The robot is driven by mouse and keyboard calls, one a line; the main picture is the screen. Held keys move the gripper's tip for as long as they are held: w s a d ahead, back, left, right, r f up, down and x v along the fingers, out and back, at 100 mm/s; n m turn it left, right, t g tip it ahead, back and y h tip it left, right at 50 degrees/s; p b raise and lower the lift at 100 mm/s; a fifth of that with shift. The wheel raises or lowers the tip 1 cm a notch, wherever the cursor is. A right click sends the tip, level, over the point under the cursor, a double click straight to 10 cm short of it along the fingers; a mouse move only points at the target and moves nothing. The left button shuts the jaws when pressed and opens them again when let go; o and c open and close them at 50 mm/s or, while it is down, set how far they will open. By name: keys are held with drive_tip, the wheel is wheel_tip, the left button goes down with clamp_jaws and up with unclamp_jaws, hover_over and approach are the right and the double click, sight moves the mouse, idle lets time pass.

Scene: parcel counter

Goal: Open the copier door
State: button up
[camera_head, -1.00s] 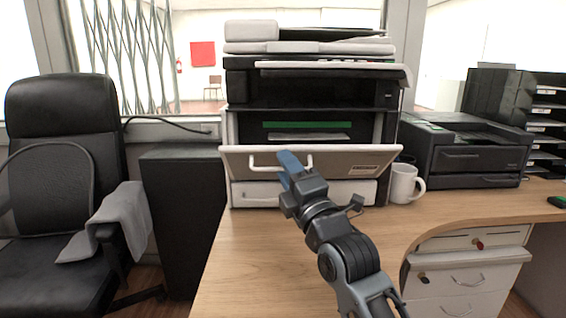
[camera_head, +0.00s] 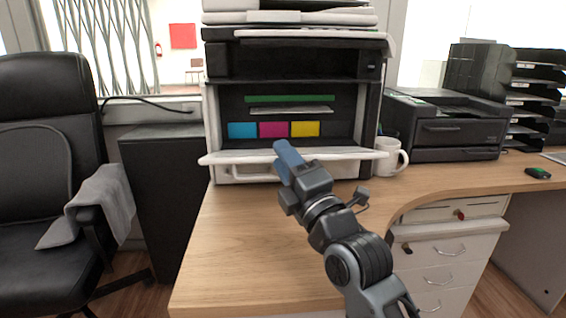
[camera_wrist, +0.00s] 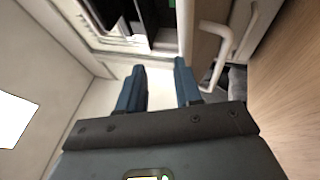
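The copier (camera_head: 292,60) stands on the wooden desk. Its white-edged front door (camera_head: 345,155) is folded down to about level, and the dark inside with blue, magenta and yellow panels (camera_head: 273,129) shows. My gripper (camera_head: 286,152) is at the middle of the door's front edge and hides part of it. In the wrist view my gripper (camera_wrist: 160,80) has its two blue fingers apart with nothing between them. A pale panel lies behind the fingers there. I cannot tell whether the fingers touch the door.
A white mug (camera_head: 390,157) stands close to the door's right end. A black printer (camera_head: 445,125) and dark letter trays (camera_head: 500,85) are farther right. A black chair (camera_head: 45,150) with a grey cloth (camera_head: 100,205) is at left. The desk (camera_head: 240,235) in front of the copier is clear.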

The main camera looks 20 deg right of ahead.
drive_tip(key=shift+s+d+f+b, duration=0.25)
drive_tip(key=shift+s+f+b, duration=0.6)
drive_tip(key=shift+b, duration=0.65)
drive_tip(key=shift+s+d+f+b, duration=0.2)
drive_tip(key=shift+s+f+b, duration=0.4)
drive_tip(key=shift+f+b, duration=0.65)
drive_tip(key=shift+s+d+f+b, duration=0.25)
drive_tip(key=shift+s+f+b, duration=0.45)
drive_tip(key=shift+b, duration=1)
drive_tip(key=shift+s+d+f+b, duration=0.1)
drive_tip(key=shift+s+f+b, duration=0.25)
drive_tip(key=shift+b, duration=0.15)
drive_tip(key=shift+r, duration=0.1)
drive_tip(key=shift+b, duration=0.4)
